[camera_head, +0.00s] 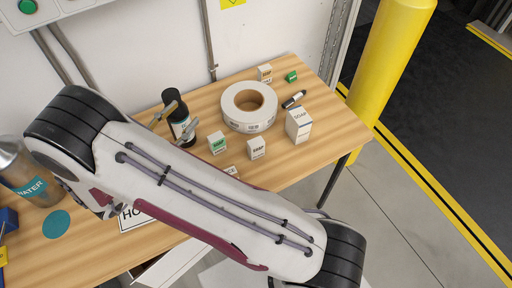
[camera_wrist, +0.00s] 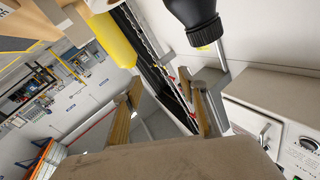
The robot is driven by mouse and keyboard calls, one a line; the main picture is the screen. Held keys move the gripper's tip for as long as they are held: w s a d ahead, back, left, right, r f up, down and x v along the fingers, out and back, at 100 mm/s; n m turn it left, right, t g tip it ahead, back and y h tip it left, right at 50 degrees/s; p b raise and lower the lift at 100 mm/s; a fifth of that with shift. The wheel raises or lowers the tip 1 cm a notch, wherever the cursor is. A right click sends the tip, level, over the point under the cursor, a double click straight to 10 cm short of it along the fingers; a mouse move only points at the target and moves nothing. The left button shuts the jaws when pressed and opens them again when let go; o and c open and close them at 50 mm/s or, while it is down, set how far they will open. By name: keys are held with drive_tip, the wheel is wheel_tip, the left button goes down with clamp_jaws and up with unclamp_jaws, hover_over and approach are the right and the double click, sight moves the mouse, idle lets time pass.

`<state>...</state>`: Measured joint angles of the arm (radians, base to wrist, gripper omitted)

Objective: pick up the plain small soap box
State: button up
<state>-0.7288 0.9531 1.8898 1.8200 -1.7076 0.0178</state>
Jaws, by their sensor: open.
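In the head view, the plain small soap box (camera_head: 256,149) is white with dark lettering and stands upright on the wooden table, just past my arm. A larger white soap box (camera_head: 298,124) stands to its right. A soap box with a green label (camera_head: 217,143) stands to its left, and one with an orange label (camera_head: 264,73) stands at the back. My gripper (camera_head: 177,120) is open beside the black bottle, left of and apart from the plain small box. In the wrist view my gripper (camera_wrist: 165,97) has empty jaws; no soap box can be made out there.
The black bottle (camera_head: 177,107) stands close to my gripper. A yellow post (camera_head: 388,70) stands beyond the table's right edge. My arm hides much of the front.

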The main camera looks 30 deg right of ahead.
sight(250, 144)
drive_tip(key=s+d+f+g+y, duration=0.1)
drive_tip(key=s+d+f+g, duration=0.1)
drive_tip(key=d+f, duration=0.3)
drive_tip(key=s+d+f+m+g+y, duration=0.1)
drive_tip(key=s+d+f+g, duration=0.1)
drive_tip(key=d+f, duration=0.3)
drive_tip(key=s+d+f+m+g+y, duration=0.1)
drive_tip(key=d+f+g, duration=0.3)
drive_tip(key=d+f, duration=0.1)
drive_tip(key=shift+s+g, duration=0.3)
drive_tip(key=shift+s, duration=0.1)
drive_tip(key=shift+d+f, duration=0.3)
drive_tip(key=shift+f, duration=0.1)
drive_tip(key=shift+x, duration=1.25)
drive_tip(key=shift+s, duration=0.1)
drive_tip(key=shift+x, duration=2.6)
drive_tip(key=shift+s, duration=0.15)
